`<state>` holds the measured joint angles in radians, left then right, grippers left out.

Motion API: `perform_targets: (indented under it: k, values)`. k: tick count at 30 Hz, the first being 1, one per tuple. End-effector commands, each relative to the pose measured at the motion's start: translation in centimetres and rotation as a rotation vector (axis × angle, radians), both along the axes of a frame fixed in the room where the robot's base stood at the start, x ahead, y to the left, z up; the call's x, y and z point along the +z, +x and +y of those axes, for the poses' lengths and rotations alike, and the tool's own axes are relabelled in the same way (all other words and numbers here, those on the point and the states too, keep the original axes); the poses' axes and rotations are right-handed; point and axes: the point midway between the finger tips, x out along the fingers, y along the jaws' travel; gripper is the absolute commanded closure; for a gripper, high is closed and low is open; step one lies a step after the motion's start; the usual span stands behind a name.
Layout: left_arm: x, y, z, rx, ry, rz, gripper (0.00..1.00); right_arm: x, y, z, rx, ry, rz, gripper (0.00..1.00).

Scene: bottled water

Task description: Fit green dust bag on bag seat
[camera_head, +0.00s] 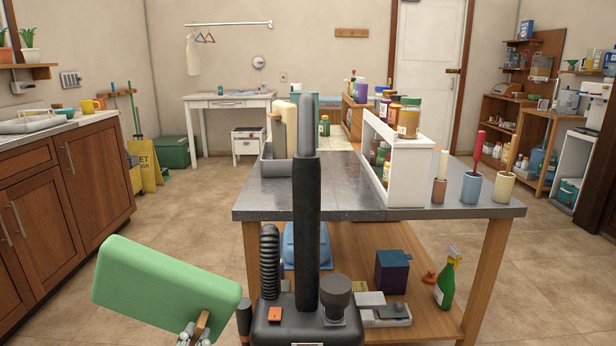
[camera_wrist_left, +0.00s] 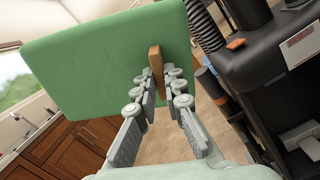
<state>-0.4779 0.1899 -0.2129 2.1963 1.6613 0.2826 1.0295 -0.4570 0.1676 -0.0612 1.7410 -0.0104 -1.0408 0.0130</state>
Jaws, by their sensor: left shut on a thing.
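The green dust bag (camera_head: 160,280) is a rounded flat block, tilted, at the lower left of the head view; it also fills the top of the left wrist view (camera_wrist_left: 110,60). A tan tab (camera_wrist_left: 154,85) sticks out from it. My left gripper (camera_head: 198,328) is shut on this tab and holds the bag in the air. It shows more fully in the left wrist view (camera_wrist_left: 162,78). A black vacuum-like machine (camera_head: 275,325) with a tall handle and ribbed hose stands just right of the bag. I cannot make out the bag seat. My right gripper is not in view.
A workbench (camera_head: 340,200) with a lower shelf stands behind the machine and carries a white rack (camera_head: 408,175) and several holders. Wooden cabinets (camera_head: 60,190) line the left. A yellow floor sign (camera_head: 150,170) stands beyond. Open floor lies between the cabinets and the bench.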

Motion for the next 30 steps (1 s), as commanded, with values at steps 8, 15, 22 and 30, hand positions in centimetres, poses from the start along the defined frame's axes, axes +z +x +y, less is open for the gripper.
perform_targets:
  k: [8,15,22,30]
  values:
    - [0.1,0.0,0.0,0.000,0.000,-0.001,1.00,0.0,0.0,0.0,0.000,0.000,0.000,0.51]
    - [0.1,0.0,0.0,0.000,0.000,-0.001,1.00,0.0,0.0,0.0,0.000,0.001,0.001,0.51]
    - [0.1,0.0,0.0,0.000,0.000,-0.001,1.00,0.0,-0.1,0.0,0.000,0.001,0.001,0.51]
    - [1.2,-0.1,-1.1,-0.067,0.001,-0.004,1.00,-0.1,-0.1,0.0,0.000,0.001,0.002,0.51]
